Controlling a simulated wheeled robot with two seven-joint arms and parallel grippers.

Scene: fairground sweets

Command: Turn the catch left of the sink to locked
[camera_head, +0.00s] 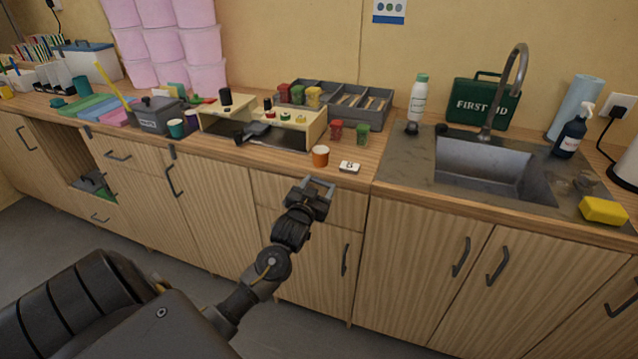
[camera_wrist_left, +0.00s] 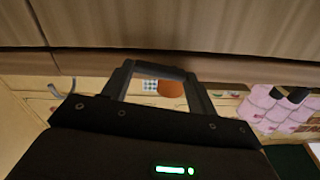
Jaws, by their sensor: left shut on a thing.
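My left gripper (camera_head: 317,184) is at the drawer front (camera_head: 345,213) just below the counter edge, left of the sink (camera_head: 490,165). My right gripper is not in view.
Red and green jars, a wooden stand (camera_head: 313,128) and a grey divided tray (camera_head: 375,113) are behind. A yellow sponge (camera_head: 603,210) lies right of the sink.

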